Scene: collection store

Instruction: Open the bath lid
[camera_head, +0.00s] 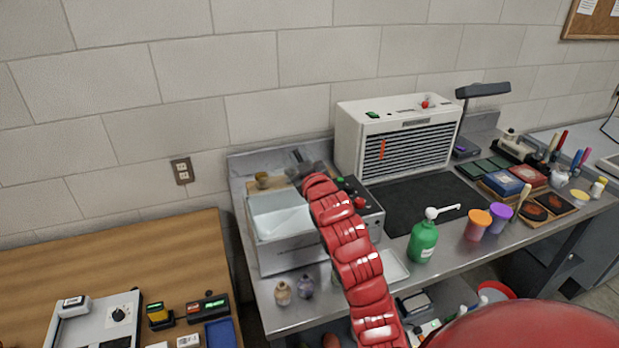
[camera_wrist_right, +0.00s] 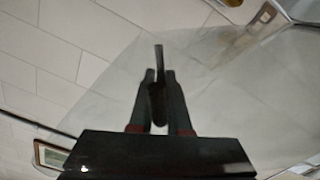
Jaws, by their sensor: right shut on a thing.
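The bath (camera_head: 285,262) is a grey metal box at the left end of the steel bench, with a pale basin and a control panel with a red knob (camera_head: 359,202) on its right. My right arm reaches across it, and the right gripper (camera_head: 303,165) is at its back edge. In the right wrist view the right gripper (camera_wrist_right: 157,100) is shut on a thin dark handle (camera_wrist_right: 159,58). A clear lid (camera_wrist_right: 225,85) spreads around that handle, tilted in this view. The lid's outline is hard to make out in the head view. My left gripper is not in view.
A white vented cabinet (camera_head: 400,138) stands behind a dark mat (camera_head: 428,200). A green pump bottle (camera_head: 423,241) and coloured cups stand right of my arm. Two small jars (camera_head: 283,293) stand before the bath. A wooden table (camera_head: 110,255) is at left.

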